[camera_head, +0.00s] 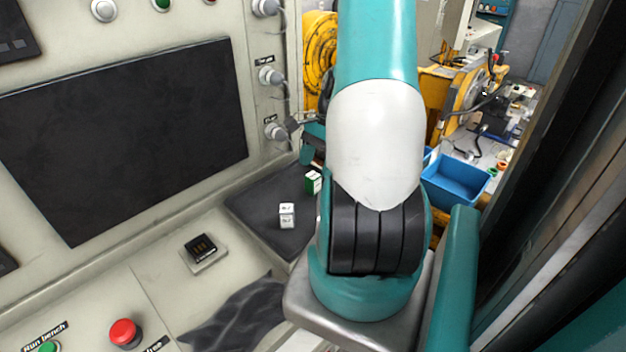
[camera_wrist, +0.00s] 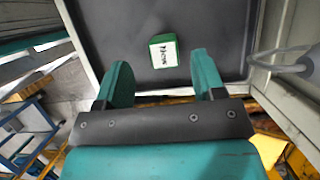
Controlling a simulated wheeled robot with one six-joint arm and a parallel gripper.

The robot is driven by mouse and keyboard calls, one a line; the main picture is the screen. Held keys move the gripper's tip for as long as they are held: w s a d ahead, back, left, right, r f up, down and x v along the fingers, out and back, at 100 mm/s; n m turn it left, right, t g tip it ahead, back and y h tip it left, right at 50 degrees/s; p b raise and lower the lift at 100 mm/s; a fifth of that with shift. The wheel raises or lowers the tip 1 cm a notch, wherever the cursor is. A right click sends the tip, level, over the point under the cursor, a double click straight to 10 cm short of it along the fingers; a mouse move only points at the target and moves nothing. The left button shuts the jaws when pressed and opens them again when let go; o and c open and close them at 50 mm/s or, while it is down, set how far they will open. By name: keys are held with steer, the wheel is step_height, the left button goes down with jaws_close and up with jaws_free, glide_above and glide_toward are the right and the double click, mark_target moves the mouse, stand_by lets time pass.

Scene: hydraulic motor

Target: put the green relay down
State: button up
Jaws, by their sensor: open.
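The green relay (camera_head: 313,182) is a small block with a white label, standing on a dark mat (camera_head: 255,215) beside my arm. In the wrist view the green relay (camera_wrist: 163,52) lies on the dark surface beyond my fingertips, roughly midway between them. My gripper (camera_wrist: 160,80) is open, its two teal fingers apart, with nothing between them. A gap shows between the fingertips and the relay in the picture; its depth is hard to judge. In the head view my gripper is mostly hidden behind my arm.
A white relay (camera_head: 287,215) stands on the same mat, left of the green one. A red button (camera_head: 125,332) is at lower left. A blue bin (camera_head: 455,182) stands right of my arm.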

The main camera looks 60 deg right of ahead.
mark_target(313, 175)
steer(key=shift+p+x, duration=1.2)
steer(key=shift+x, duration=1.65)
steer(key=shift+w+d, duration=0.1)
steer(key=shift+d, duration=0.05)
steer(key=c, duration=1.1)
steer(key=shift+r+b, duration=1.35)
steer(key=shift+r, duration=8.6)
